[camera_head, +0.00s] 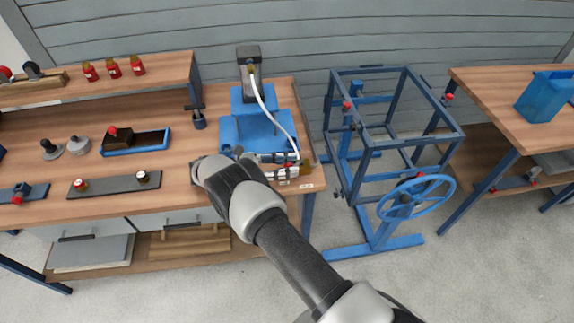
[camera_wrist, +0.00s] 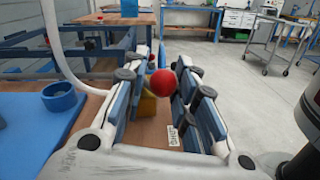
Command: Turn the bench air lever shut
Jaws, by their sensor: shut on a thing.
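The bench air lever shows as a red ball knob (camera_wrist: 163,82) between my fingers in the wrist view. A yellow brass part (camera_wrist: 147,106) sits just behind and below it, partly hidden by the left finger. In the head view the brass fitting (camera_head: 306,168) is at the right front corner of the bench, beside my fingertips. My gripper (camera_head: 290,164) reaches in low over that corner and is shut on the knob; it also shows in the wrist view (camera_wrist: 163,70). The lever's handle is mostly hidden by the fingers.
The wooden bench (camera_head: 225,105) carries a blue machine (camera_head: 247,131) with a pale hose (camera_head: 273,118) curving down close to my gripper. A blue frame (camera_head: 364,148) with a handwheel (camera_head: 416,198) stands right of the bench. Floor between them is clear.

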